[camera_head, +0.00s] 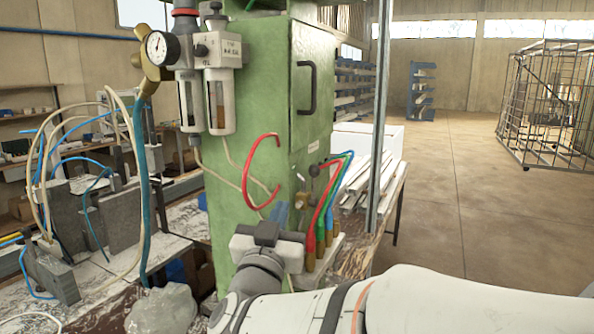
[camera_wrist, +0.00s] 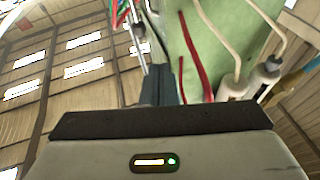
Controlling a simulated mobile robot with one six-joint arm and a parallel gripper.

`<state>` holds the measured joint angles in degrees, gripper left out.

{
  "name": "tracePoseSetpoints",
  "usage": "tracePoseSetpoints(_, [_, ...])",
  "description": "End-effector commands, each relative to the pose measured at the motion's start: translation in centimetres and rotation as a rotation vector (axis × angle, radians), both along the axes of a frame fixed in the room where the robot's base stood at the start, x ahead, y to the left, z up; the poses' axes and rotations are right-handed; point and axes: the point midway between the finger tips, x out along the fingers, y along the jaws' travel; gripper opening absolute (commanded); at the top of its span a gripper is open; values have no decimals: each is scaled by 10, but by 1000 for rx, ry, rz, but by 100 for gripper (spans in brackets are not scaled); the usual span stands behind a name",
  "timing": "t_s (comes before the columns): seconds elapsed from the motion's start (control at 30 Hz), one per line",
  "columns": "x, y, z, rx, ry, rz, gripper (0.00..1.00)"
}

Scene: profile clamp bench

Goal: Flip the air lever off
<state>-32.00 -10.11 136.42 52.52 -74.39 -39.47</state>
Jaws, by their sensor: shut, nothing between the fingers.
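The green cabinet (camera_head: 245,130) stands in the middle of the head view, with hoses and air fittings on it. A small dark knob (camera_head: 314,170) sits on its right side above the red, green and blue hoses. I cannot tell surely whether this is the air lever. My gripper (camera_head: 279,212) is low in front of the cabinet, below and left of the knob. In the wrist view my gripper (camera_wrist: 163,68) is shut and empty, its dark fingers together beside the green panel (camera_wrist: 225,40). Whether the fingertips touch anything is unclear.
A pressure gauge (camera_head: 157,48) and filter bowls (camera_head: 222,100) hang at the cabinet's upper left. A red hose (camera_head: 247,170) loops across its front. A metal post (camera_head: 378,120) stands at right. Grey blocks and loose hoses crowd the left bench.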

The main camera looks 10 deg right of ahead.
Motion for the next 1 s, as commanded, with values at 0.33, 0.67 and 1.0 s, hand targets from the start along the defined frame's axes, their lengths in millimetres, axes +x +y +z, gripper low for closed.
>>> tracePoseSetpoints(0.33, [-18, -8, 14, -23, -71, -143, 0])
tracePoseSetpoints(0.67, [-16, -9, 16, -23, -71, -144, 0])
tracePoseSetpoints(1.0, [29, -36, 40, -24, -69, -147, 0])
